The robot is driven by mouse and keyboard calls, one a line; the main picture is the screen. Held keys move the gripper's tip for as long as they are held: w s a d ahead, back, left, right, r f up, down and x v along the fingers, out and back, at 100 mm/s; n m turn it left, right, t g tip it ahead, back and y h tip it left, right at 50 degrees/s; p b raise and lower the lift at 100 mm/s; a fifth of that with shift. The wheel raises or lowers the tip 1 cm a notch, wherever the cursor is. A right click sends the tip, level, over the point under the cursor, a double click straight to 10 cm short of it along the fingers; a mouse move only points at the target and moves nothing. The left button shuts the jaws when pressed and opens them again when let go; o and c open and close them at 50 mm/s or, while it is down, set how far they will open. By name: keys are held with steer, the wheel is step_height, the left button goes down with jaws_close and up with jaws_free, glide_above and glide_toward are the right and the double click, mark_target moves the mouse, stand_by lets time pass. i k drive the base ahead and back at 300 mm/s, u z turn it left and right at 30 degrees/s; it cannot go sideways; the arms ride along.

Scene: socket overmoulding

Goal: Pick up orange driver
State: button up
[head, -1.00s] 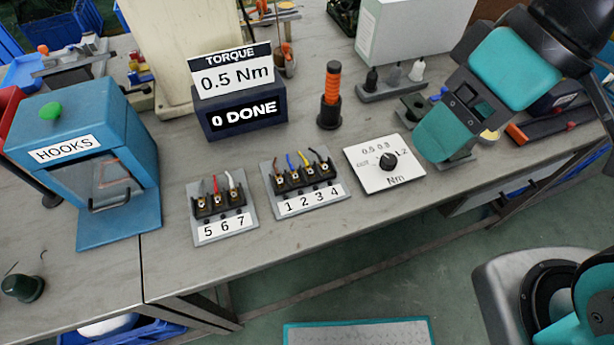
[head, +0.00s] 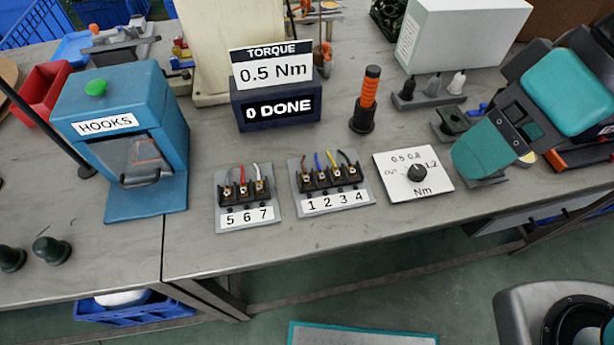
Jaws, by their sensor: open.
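The orange driver (head: 369,88) stands upright in a black holder (head: 363,121) near the middle of the bench, right of the torque display. Its orange and black banded handle points up. My gripper (head: 478,160), teal and dark grey, is at the right over the bench, right of the driver and apart from it. The gap between its fingers is hard to see from this angle, and no held object shows.
The torque display (head: 276,108) reads 0.5 Nm and 0 DONE. Terminal blocks 5 6 7 (head: 249,216) and 1 2 3 4 (head: 338,201) and a dial plate (head: 431,188) line the front. A blue HOOKS box (head: 170,120) stands left.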

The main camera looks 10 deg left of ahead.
mark_target(374, 72)
steer(key=u, duration=2.4)
steer(key=k, duration=0.65)
steer(key=z, duration=1.3)
steer(key=i, duration=0.5)
steer(key=u, duration=0.05)
